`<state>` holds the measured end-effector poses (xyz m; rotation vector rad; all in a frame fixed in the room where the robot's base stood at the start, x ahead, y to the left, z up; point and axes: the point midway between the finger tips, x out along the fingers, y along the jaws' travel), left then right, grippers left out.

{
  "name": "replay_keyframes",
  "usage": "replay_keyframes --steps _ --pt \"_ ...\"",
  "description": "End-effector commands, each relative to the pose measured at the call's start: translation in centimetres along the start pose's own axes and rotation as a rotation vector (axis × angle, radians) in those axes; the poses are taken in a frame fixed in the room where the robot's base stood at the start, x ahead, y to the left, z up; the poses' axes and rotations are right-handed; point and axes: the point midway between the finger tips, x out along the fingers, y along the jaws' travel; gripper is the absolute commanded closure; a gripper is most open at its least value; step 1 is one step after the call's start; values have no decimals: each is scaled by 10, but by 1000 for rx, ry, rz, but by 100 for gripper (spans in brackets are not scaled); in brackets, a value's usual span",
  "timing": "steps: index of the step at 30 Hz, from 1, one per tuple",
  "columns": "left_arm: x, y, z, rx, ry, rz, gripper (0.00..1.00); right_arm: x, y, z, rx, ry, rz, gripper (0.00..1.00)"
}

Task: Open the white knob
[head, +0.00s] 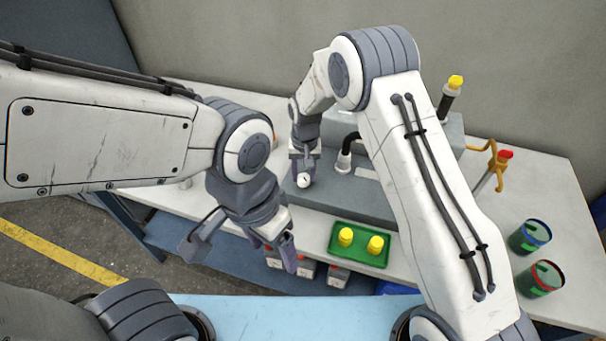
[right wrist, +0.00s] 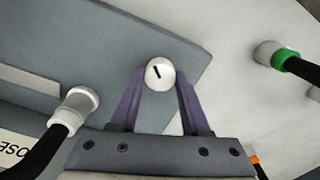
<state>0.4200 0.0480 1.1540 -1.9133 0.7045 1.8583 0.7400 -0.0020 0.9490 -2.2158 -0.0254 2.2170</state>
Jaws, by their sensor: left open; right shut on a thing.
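The white knob (head: 304,180) sits on the grey machine block (head: 340,200) on the table. In the right wrist view the knob (right wrist: 160,74) is round, with a dark slanted mark on its face. My right gripper (head: 304,172) reaches down to it and is shut on it. In the right wrist view its purple fingers (right wrist: 160,85) hold the knob from both sides. My left gripper (head: 240,250) is open and empty, in front of the table's near edge and to the left of the green tray.
A green tray (head: 336,250) with two yellow pieces stands in front of the block. A black hose with a white fitting (head: 343,165) is right of the knob. Two cups (head: 530,237) (head: 541,279) and a red-topped tool (head: 505,156) are at the right.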

Motion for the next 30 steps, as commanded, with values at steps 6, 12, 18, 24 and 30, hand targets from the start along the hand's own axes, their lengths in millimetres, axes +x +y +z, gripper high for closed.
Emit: replay_keyframes --steps 6,12,18,24,30 --pt "8 -1 0 0 0 0 23 1 0 0 -157 -1 -1 100" --pt "14 -1 1 1 0 0 23 1 0 0 -320 -4 -1 100" --pt "18 -1 1 1 0 0 23 0 0 -1 -461 -6 -1 100" --pt "20 -2 1 1 0 0 23 0 0 0 -558 -8 0 100" --pt "21 -2 1 1 0 0 23 -1 0 0 -608 -10 0 100"
